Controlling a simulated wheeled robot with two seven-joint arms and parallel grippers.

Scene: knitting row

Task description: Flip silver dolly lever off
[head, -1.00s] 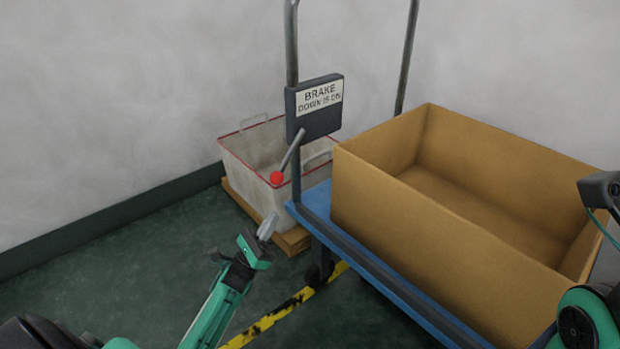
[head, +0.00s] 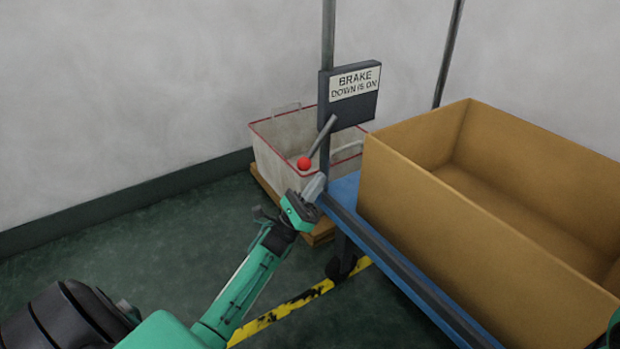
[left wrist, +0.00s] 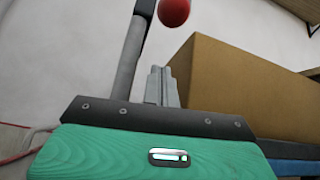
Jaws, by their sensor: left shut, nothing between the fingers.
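The silver lever (head: 323,137) hangs down from the dark brake box (head: 349,96) on the dolly's post, its red ball knob (head: 304,163) at the lower end. The box's label reads "BRAKE DOWN IS ON". My left gripper (head: 316,184) is shut and empty, its fingertips just below and slightly right of the knob in the head view. In the left wrist view the red knob (left wrist: 174,11) is at the top, above the shut fingers (left wrist: 161,84), with a gap between.
The blue dolly deck (head: 345,190) carries a large open cardboard box (head: 450,215). A white basket with a red rim (head: 277,158) stands behind the lever on a wooden pallet (head: 321,233). The green floor (head: 130,240) at left is clear, with a yellow-black stripe (head: 290,306) beside the dolly.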

